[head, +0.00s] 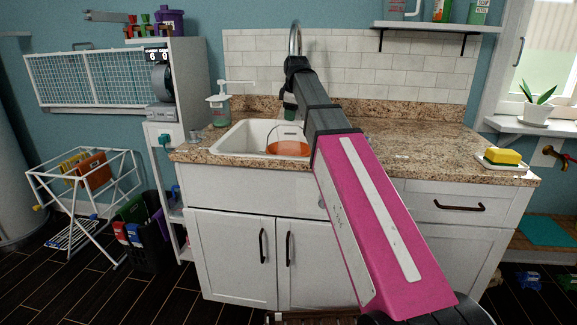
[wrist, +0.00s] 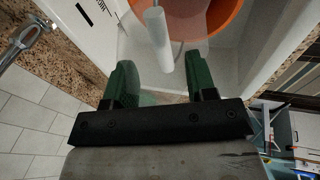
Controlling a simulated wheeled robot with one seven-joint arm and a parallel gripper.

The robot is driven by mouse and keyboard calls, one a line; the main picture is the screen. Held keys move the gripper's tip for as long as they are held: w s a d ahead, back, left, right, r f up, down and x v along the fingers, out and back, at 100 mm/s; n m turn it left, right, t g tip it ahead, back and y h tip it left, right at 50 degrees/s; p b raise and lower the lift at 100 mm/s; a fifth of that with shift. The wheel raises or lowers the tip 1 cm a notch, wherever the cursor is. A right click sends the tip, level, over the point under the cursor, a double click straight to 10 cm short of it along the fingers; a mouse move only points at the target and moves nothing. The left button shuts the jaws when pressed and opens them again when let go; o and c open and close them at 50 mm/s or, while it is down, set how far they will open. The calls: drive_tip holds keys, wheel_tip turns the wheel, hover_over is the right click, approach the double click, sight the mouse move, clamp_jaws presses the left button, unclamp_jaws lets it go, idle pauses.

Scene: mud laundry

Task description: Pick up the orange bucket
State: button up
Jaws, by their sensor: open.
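The orange bucket (head: 289,148) sits in the white sink basin (head: 240,137), with a thin wire handle raised above its rim. Its upper part also shows at the top of the wrist view (wrist: 225,17). My gripper (head: 290,112) is over the sink, just above the bucket; my arm hides part of the basin's right side. In the wrist view, the green fingers of my gripper (wrist: 161,78) are spread apart. A white cylinder (wrist: 158,38), seemingly the handle's grip, appears ahead of and between them. I cannot tell whether they touch it.
The faucet (head: 295,40) rises behind the sink. A soap pump bottle (head: 218,108) stands left of the basin. A yellow sponge (head: 503,156) lies on a dish at the counter's right end. The granite counter (head: 420,143) between is largely clear. A shelf (head: 435,27) hangs above.

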drive_tip(key=x, duration=0.7)
drive_tip(key=shift+f, duration=0.3)
drive_tip(key=shift+a, duration=0.15)
clamp_jaws()
idle(1.0)
